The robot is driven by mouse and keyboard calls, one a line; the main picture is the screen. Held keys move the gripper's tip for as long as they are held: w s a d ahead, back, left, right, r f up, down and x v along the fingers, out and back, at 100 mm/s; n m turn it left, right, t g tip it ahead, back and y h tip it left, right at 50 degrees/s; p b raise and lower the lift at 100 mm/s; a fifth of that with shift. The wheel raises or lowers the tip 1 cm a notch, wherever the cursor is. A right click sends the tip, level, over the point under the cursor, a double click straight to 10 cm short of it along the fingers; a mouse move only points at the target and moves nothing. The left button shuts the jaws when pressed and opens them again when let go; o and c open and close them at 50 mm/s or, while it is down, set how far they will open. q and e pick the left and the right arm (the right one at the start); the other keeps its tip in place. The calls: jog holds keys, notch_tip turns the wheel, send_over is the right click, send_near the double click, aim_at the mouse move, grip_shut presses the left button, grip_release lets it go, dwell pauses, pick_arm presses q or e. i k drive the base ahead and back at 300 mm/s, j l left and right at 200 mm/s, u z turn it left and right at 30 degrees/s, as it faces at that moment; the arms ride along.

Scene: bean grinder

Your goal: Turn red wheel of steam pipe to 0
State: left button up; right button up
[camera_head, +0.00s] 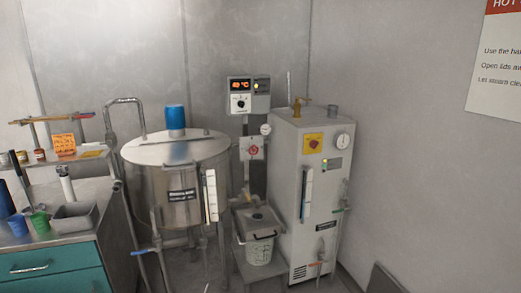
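A small red wheel (253,149) sits on a pale plate on the narrow post between the steel tank and the pale cabinet. It is too small to read any marks or its setting. A round gauge (265,129) is just above it. Higher on the post is a control box (248,95) with a lit red display and a knob; its digits are hard to read. Neither of my grippers shows in the head view, and nothing touches the wheel.
A steel tank (178,190) with a blue motor (175,117) stands left of the post. A tall pale cabinet (318,180) stands right, close by. A lidded bucket (260,250) is below the wheel. A counter with teal drawers (55,275) is at far left.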

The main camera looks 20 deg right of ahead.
aim_at(254, 150)
jog(key=i+l+z, duration=0.2)
jog(key=i+l, duration=1.05)
jog(key=l, duration=0.2)
jog(key=i+l+z, duration=0.2)
jog(key=i+l, duration=1.05)
jog(key=i, duration=0.15)
